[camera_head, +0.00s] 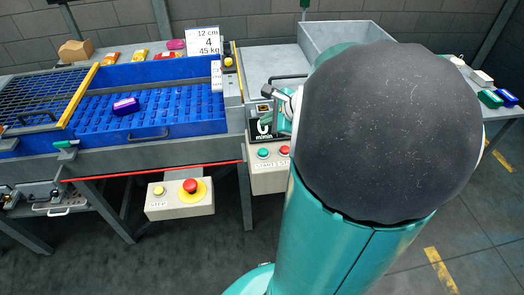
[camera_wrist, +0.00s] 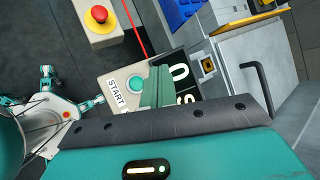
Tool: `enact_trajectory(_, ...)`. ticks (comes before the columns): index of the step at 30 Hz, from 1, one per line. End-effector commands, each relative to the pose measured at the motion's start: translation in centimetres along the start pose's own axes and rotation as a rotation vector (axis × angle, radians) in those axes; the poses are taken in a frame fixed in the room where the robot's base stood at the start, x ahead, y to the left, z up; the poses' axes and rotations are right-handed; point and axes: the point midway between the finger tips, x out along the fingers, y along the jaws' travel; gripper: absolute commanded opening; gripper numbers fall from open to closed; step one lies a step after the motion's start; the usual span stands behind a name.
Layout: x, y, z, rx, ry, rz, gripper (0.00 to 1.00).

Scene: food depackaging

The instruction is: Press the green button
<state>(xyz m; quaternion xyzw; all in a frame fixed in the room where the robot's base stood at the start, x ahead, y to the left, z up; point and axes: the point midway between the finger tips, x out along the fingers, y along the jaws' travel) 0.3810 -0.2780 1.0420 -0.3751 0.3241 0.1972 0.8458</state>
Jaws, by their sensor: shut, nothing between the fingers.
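The green button (camera_head: 263,153) sits on a pale control box (camera_head: 268,180) beside a red button (camera_head: 285,150), with START lettering below the green one. In the wrist view the green button (camera_wrist: 136,83) is visible just left of my gripper fingers (camera_wrist: 158,86), beside the START label (camera_wrist: 117,93). The fingers are shut together and empty. They appear close to the button, but I cannot tell the gap. They hide the box's red button in the wrist view. In the head view my dark-capped teal arm covers much of the gripper.
A box with a red mushroom button (camera_head: 190,186) hangs left of the control box; it also shows in the wrist view (camera_wrist: 99,14). A blue conveyor (camera_head: 165,102) carries a purple package (camera_head: 126,106). A black bent handle (camera_wrist: 258,82) stands out at right in the wrist view.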

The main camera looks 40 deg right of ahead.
Motion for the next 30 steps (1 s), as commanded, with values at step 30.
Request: enact_trajectory(30,6.2,4.7,-4.1,0.0,0.0,0.0,0.0)
